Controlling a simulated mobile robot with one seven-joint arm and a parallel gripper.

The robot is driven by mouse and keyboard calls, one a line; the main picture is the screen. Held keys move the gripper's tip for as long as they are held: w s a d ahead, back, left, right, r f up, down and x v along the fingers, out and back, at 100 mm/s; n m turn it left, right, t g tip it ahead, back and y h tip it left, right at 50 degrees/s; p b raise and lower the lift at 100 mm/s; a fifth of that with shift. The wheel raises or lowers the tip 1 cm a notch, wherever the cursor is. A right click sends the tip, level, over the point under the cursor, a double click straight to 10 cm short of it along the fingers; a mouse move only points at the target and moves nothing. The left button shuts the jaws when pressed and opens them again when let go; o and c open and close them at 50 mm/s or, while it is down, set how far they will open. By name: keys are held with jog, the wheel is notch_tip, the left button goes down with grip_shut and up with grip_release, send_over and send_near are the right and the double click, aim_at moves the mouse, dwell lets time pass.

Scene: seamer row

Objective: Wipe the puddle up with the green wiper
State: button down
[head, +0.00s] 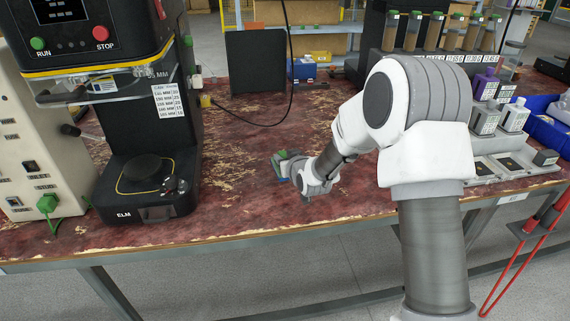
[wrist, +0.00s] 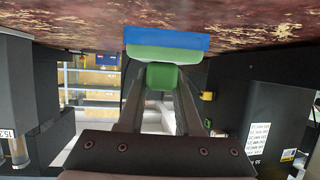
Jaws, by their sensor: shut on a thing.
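My gripper (head: 291,168) is low over the middle of the worn red tabletop and shut on the green wiper (head: 278,160). In the wrist view, where the table is at the top, my gripper's two fingers (wrist: 160,85) hold the wiper's green handle (wrist: 161,76). Its wide green head and blue pad (wrist: 166,40) face the tabletop. The pad is at or very near the surface; I cannot tell whether it touches. I cannot make out the puddle in either view; my arm and the wiper hide part of the table.
A black seamer machine (head: 147,180) stands left on the table (head: 245,190). A black panel (head: 256,62) and a blue box (head: 303,69) stand at the back, with a black cable nearby. Bottle racks (head: 440,50) and a blue bin (head: 540,118) are right. Table between is mostly clear.

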jog(key=shift+r+p, duration=0.6)
jog(key=shift+r, duration=1.15)
jog(key=shift+f, duration=0.1)
